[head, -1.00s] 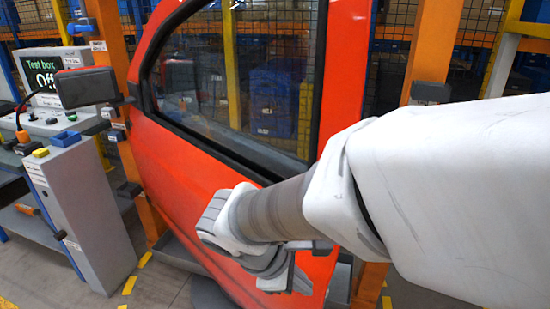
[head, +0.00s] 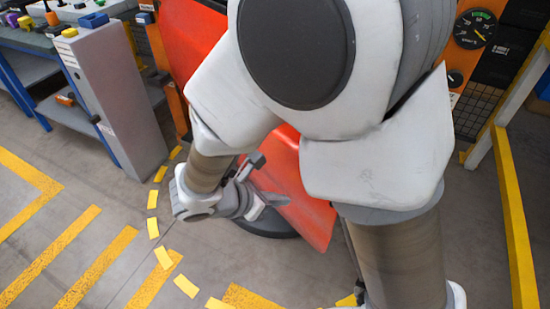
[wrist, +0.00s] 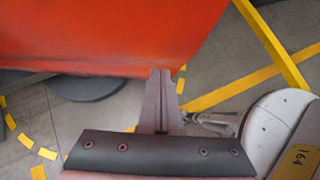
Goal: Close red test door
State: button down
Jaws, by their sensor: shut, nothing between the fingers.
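The red door (head: 305,185) is mostly hidden behind my arm in the head view. Its upper left part and a lower corner show, and the corner hangs over the floor. In the wrist view the red panel (wrist: 110,35) fills the upper left, with its lower edge in sight. My gripper (head: 286,200) is low by the door's lower part, its fingers together with nothing between them. In the wrist view the fingertips (wrist: 160,72) overlap the panel's lower edge. I cannot tell whether they touch it. The door's latch side and the gap to its frame are hidden.
A grey cabinet (head: 115,95) and a bench (head: 30,38) stand at the left. An orange post (head: 163,65) is beside the door. Yellow dashes (head: 153,228) curve across the floor. A yellow rail (head: 515,220) and a gauge (head: 475,28) are at the right. Floor at lower left is clear.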

aim_at(303, 191)
jog(key=w+d, duration=0.1)
jog(key=w+d+f+b, duration=0.1)
jog(key=w+d, duration=0.1)
jog(key=w+d+f, duration=0.1)
jog(key=d, duration=0.1)
jog(key=shift+w+f+b, duration=0.25)
jog(key=shift+w+b, duration=0.05)
jog(key=shift+b, duration=0.1)
jog(key=shift+w+d, duration=0.1)
